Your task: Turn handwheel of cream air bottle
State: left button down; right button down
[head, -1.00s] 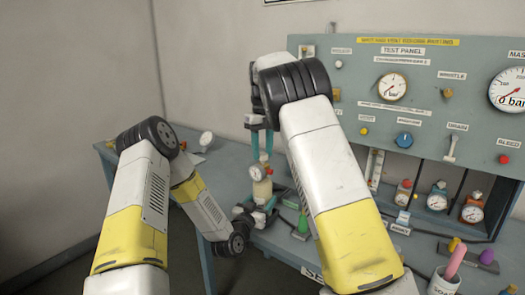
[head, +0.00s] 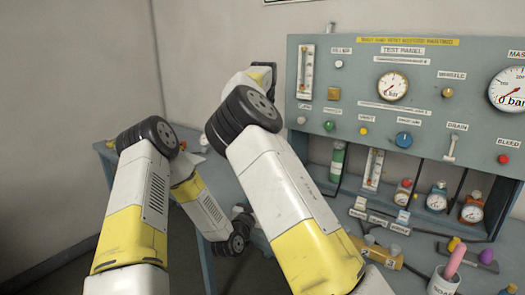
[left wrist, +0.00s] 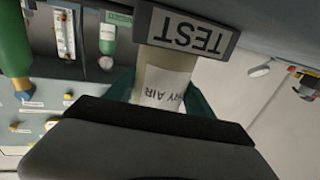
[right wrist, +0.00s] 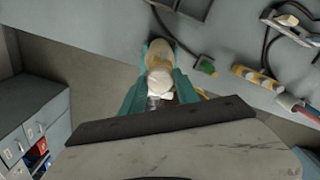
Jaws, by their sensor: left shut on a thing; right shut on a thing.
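The cream air bottle (left wrist: 162,85) fills the middle of the left wrist view, its label upside down. My left gripper (left wrist: 160,98) is shut around its body, one teal finger on each side. In the right wrist view the bottle's cream top (right wrist: 158,55) lies between the teal fingers of my right gripper (right wrist: 160,65), which is shut at the valve end. A pale round part (right wrist: 160,82) shows there. The handwheel itself is hard to make out between the fingers. In the head view my right arm hides the bottle and both gripper tips.
A TEST sign (left wrist: 185,30) is close to the bottle. The blue-grey test panel (head: 330,105) stands at the back with gauges and knobs. A grey cabinet (right wrist: 35,120) stands left in the right wrist view.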

jog(key=shift+d+f+m, duration=0.15)
jog(key=shift+d+m, duration=0.3)
jog(key=shift+m, duration=0.15)
jog(key=shift+w+a+r, duration=0.1)
jog(key=shift+a+r, duration=0.3)
jog(key=c, duration=0.9)
grip_release()
jog(key=shift+a, duration=0.1)
jog(key=shift+d+f, duration=0.2)
jog(key=shift+d, duration=0.05)
jog(key=shift+a+n, duration=0.1)
jog(key=shift+n, duration=0.8)
